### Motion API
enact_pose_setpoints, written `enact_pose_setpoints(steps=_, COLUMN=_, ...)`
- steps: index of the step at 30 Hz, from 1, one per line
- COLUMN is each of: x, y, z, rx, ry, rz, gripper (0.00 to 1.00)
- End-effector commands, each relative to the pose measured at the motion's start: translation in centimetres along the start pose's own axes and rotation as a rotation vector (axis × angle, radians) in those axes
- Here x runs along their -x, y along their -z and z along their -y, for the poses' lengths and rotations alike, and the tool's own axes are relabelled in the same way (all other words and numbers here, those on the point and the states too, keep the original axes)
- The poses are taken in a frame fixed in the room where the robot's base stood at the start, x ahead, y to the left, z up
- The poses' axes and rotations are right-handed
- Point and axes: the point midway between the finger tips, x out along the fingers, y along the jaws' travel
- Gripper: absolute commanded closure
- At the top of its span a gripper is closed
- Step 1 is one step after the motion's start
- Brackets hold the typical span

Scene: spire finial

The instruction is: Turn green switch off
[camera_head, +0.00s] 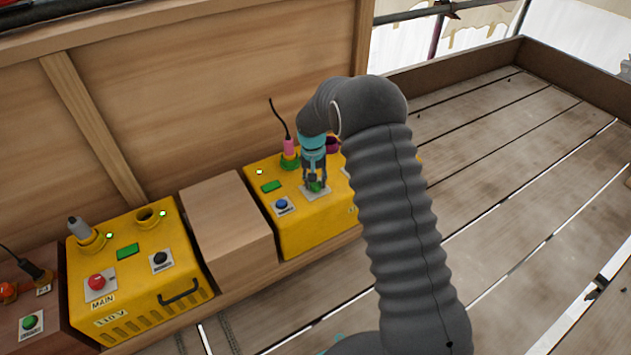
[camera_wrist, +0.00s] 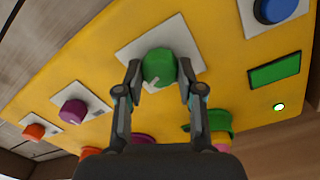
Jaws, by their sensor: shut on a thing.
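The green switch (camera_wrist: 159,67) is a round knob with a white mark, on a white square plate on the right yellow box. My gripper (camera_wrist: 160,85) is shut on this knob, with one finger on each side of it in the wrist view. In the head view my gripper (camera_head: 315,184) reaches down onto the box top, and the green knob (camera_head: 315,187) shows between its fingers. The white mark sits at the knob's lower edge in the wrist view. My arm hides the right part of the box.
The blue knob (camera_head: 282,204) and the green screen (camera_head: 271,186) are left of the green knob. A pink plug (camera_head: 289,147) stands behind it. Purple (camera_wrist: 75,110) and orange (camera_wrist: 34,132) knobs share the panel. A second yellow box (camera_head: 140,300) stands at the left, beyond a wooden block (camera_head: 224,215).

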Motion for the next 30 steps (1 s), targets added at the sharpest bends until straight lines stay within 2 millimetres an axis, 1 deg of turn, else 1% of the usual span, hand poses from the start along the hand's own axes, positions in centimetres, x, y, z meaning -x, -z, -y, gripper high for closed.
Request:
enact_pose_setpoints(steps=21, x=0.03, y=-0.06, z=0.07, rx=0.678, ry=0.001, rz=-0.033, gripper=0.97)
enact_pose_setpoints(steps=30, x=0.03, y=-0.1, z=0.08, rx=0.941, ry=0.001, rz=-0.046, gripper=0.97)
